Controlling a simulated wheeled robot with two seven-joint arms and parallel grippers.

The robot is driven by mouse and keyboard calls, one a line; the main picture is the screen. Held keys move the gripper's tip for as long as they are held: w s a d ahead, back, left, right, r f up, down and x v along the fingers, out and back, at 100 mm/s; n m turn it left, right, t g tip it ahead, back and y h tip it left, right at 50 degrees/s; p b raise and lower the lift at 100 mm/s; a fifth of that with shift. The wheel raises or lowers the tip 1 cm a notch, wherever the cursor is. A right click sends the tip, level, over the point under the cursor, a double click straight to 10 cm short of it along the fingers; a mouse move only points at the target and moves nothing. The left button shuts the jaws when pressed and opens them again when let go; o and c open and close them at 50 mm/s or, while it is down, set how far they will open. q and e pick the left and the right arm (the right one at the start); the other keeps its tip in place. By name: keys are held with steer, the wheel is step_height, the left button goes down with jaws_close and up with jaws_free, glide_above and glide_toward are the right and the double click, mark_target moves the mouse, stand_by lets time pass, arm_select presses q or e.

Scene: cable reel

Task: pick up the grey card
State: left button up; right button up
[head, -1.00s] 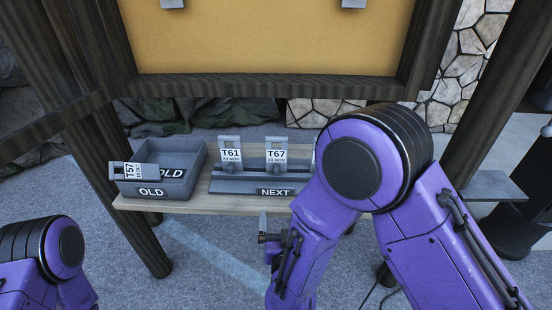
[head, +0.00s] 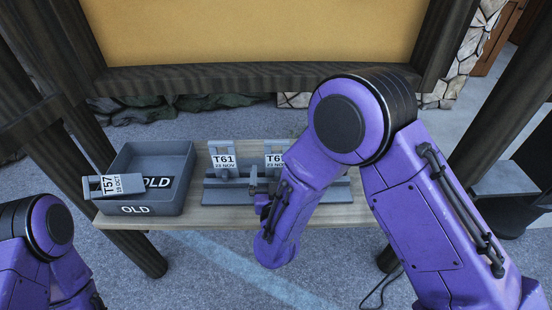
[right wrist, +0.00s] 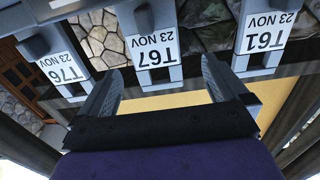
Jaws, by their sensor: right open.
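Several grey cards with white labels are in view, and I cannot tell which one is meant. T61 (head: 223,161) and T67 (head: 274,159) stand upright in the NEXT rack (head: 222,190). T57 (head: 115,186) lies tilted over the left rim of the OLD tray (head: 150,209). The right wrist view is upside down and shows T67 (right wrist: 152,48), T61 (right wrist: 264,38) and T76 (right wrist: 65,68). My right gripper (right wrist: 162,68) is open and empty, its fingers to either side of T67's line and apart from it. My right arm hides T76 in the head view. My left gripper is out of view.
The tray and rack sit on a narrow wooden shelf (head: 190,221) between dark posts. A yellow-brown board (head: 260,30) in a dark frame rises behind. My right arm covers the rack's right part.

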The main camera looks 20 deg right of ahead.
mark_target(277, 157)
steer(key=x, duration=0.2)
steer(key=p+x, duration=0.2)
steer(key=x, duration=0.1)
steer(key=shift+w+d+f, duration=0.1)
steer(key=shift+w+d, duration=0.1)
steer(key=shift+d, duration=0.15)
steer(key=shift+w+d+f, duration=0.1)
steer(key=shift+w+d, duration=0.1)
steer(key=shift+w, duration=0.2)
steer(key=shift+c, duration=0.7)
steer(key=shift+a, duration=0.1)
steer(key=c, duration=0.9)
steer(key=shift+r, duration=0.5)
steer(key=r, duration=0.1)
steer(key=r+b, duration=0.1)
steer(key=shift+s+r, duration=0.2)
steer(key=shift+r, duration=0.1)
steer(key=s+a+r, duration=0.1)
steer(key=s+r, duration=0.2)
steer(key=s, duration=0.1)
steer(key=s+a+r+b, duration=0.1)
steer(key=s+a+r, duration=0.1)
steer(key=s+r, duration=0.1)
steer(key=s+a+r+b, duration=0.1)
steer(key=s+r, duration=0.2)
steer(key=s, duration=0.3)
steer(key=shift+a+r, duration=0.15)
steer(key=shift+r, duration=0.1)
